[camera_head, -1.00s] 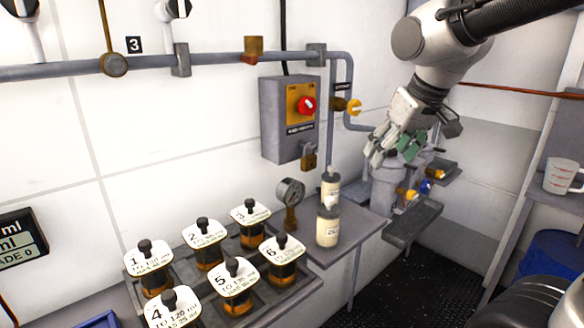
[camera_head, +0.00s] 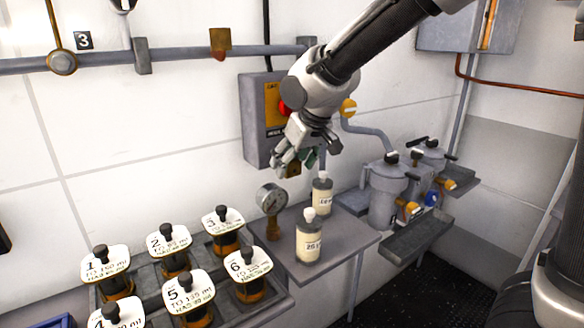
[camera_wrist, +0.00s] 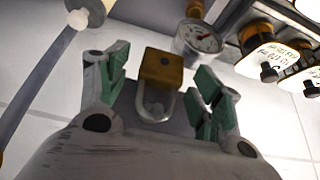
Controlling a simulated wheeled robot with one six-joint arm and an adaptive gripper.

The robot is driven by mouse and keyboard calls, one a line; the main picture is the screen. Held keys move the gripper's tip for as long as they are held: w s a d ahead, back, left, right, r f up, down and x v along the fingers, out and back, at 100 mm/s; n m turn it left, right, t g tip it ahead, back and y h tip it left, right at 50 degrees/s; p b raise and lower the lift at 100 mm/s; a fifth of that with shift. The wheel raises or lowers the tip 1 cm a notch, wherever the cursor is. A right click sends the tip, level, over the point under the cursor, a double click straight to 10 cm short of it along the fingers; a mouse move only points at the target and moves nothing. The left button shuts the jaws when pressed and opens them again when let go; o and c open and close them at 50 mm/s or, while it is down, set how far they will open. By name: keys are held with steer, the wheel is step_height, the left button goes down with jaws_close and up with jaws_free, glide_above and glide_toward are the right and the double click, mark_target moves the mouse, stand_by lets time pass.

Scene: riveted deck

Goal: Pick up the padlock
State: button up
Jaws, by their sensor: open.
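The padlock (camera_wrist: 161,68) has a brass body and a pale metal shackle. In the wrist view it lies between the two green-padded fingers of my gripper (camera_wrist: 160,88), with visible gaps on both sides. My gripper is open and not closed on it. In the head view my gripper (camera_head: 290,160) is in front of the lower edge of the grey switch box (camera_head: 254,128). It hides most of the padlock there, and only a small brass patch shows by the fingers.
A pressure gauge (camera_head: 271,198) stands below and left of my gripper, on a grey shelf (camera_head: 350,243) with two bottles (camera_head: 309,238). Several numbered orange jars (camera_head: 185,295) sit in a rack at lower left. Grey filter housings (camera_head: 387,195) and pipes are to the right.

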steer(key=c, duration=1.1)
steer(key=shift+c, duration=0.2)
steer(key=shift+r, duration=0.1)
